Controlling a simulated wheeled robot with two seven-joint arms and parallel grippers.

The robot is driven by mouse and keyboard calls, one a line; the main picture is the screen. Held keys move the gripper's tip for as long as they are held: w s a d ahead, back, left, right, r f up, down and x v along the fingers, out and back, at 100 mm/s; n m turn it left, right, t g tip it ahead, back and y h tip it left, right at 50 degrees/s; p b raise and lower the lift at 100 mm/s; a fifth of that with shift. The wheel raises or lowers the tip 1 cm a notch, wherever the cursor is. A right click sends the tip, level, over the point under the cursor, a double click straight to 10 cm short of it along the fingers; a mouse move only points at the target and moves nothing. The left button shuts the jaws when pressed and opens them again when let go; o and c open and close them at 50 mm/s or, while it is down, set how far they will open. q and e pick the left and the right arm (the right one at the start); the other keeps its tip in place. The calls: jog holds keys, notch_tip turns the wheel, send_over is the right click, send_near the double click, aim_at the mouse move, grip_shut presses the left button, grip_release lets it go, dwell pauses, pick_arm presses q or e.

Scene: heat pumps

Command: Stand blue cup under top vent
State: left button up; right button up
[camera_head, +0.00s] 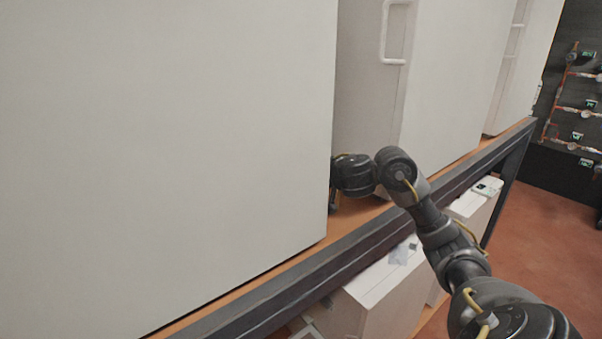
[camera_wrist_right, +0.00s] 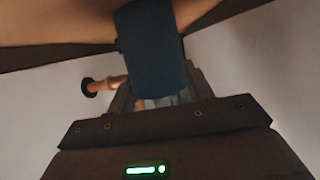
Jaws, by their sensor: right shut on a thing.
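The dark blue cup (camera_wrist_right: 150,45) shows in the right wrist view, close ahead of my right gripper (camera_wrist_right: 158,98). My right gripper is shut on it. The cup's far end is near the orange-brown shelf surface; I cannot tell whether they touch. In the head view my right arm reaches into the gap between two large white units, and the near unit (camera_head: 170,130) hides most of the gripper and the cup. No vent can be clearly made out; a copper pipe with a black round end (camera_wrist_right: 106,84) shows beside the cup. My left gripper is not in view.
The second white unit (camera_head: 460,80) with a handle on its side stands just right of my arm. The orange shelf (camera_head: 358,209) has a dark metal front beam (camera_head: 310,267). White boxes (camera_head: 385,285) sit below. The gap between the units is narrow.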

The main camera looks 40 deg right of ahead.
jog(key=shift+f, duration=0.1)
jog(key=o, duration=1)
jog(key=shift+s, duration=0.1)
jog(key=shift+s+r, duration=0.15)
jog(key=shift+r, duration=0.1)
jog(key=v, duration=1.1)
jog(key=shift+s+r+b, duration=0.1)
jog(key=shift+s+b, duration=0.25)
jog(key=shift+b, duration=0.05)
